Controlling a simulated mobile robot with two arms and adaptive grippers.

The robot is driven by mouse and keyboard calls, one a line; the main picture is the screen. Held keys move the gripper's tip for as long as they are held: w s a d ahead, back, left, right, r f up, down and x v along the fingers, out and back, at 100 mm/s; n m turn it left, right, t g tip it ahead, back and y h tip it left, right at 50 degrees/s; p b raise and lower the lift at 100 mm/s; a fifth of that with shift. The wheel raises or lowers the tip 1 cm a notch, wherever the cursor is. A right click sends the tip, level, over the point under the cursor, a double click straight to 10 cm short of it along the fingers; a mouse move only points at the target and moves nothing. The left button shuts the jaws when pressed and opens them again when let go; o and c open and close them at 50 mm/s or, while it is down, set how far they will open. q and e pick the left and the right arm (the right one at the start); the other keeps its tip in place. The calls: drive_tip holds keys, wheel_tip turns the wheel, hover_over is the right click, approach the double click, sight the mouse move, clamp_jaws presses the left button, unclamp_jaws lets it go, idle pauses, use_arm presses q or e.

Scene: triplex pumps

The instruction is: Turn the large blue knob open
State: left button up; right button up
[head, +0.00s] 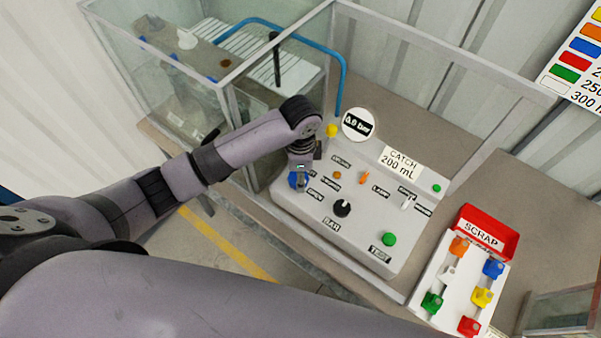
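The large blue knob (295,181) is at the left end of the light grey control panel (308,212), beside small black labels. My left gripper (300,180) points down at the knob and covers much of it; only bits of blue show around the fingers. I cannot tell whether the fingers are closed on the knob or just around it. The knob's turn angle is hidden. My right gripper is not in view.
The panel also carries a round gauge reading 0.0 bar (358,125), a black knob (342,208), an orange switch (364,177) and a green button (389,239). A glass enclosure (222,75) stands behind left. A red scrap tray (487,232) and colored clips (482,297) lie at right.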

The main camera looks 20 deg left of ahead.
use_arm(q)
drive_tip(key=o, duration=0.3)
drive_tip(key=shift+o, duration=0.2)
drive_tip(key=shift+r, duration=0.2)
wheel_tip(320, 180, up, 12)
drive_tip(key=shift+f, duration=0.25)
drive_tip(key=shift+s, duration=0.1)
idle(0.3)
